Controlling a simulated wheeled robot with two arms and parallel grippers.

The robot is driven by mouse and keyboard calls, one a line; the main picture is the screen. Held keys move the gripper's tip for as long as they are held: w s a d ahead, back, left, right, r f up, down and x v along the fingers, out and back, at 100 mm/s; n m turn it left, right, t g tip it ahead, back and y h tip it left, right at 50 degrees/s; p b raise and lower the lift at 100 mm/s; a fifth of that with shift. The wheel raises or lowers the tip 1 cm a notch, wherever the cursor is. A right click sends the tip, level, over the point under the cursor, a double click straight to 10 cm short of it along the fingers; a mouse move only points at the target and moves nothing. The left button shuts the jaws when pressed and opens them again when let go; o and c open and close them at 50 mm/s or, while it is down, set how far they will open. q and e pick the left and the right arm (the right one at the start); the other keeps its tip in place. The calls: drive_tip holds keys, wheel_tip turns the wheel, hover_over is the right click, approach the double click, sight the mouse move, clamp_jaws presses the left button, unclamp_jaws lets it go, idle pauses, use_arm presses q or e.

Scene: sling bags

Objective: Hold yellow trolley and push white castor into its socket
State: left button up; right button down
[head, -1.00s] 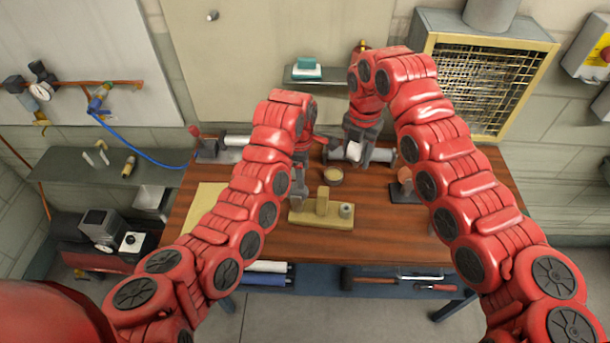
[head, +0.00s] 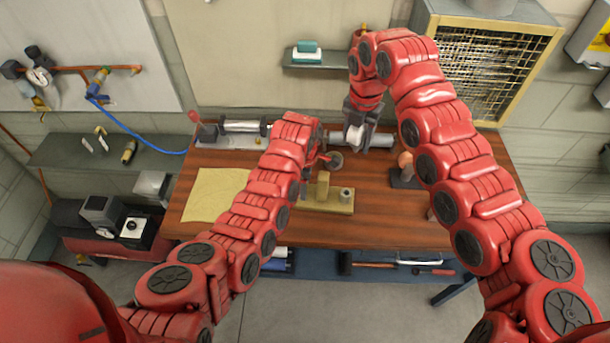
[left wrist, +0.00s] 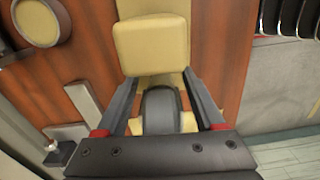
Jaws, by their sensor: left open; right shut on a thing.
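The yellow trolley (head: 327,204) sits on the wooden table, with an upright yellow block and a short grey cylinder (head: 347,195) on its base. In the left wrist view, the trolley's block (left wrist: 152,45) lies just beyond my left gripper (left wrist: 158,82). That gripper is open, its fingers either side of a dark grey rounded part (left wrist: 160,108); contact is unclear. My right gripper (head: 357,122) is shut on the white castor (head: 354,138), behind and right of the trolley. The socket cannot be made out.
A round dish-like piece (head: 332,160) stands behind the trolley. A dark stand with a pinkish top (head: 404,163) is at right. A grey tool with a roller (head: 240,128) lies along the back. A tan sheet (head: 214,194) covers the left. The table's front is clear.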

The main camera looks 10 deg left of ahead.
use_arm(q)
drive_tip(key=shift+d+f, duration=0.1)
drive_tip(key=shift+f, duration=0.35)
drive_tip(key=shift+c, duration=0.2)
clamp_jaws()
drive_tip(key=shift+o, duration=1.6)
unclamp_jaws()
drive_tip(key=shift+r, duration=0.1)
wheel_tip(320, 180, up, 12)
drive_tip(key=shift+f, duration=0.1)
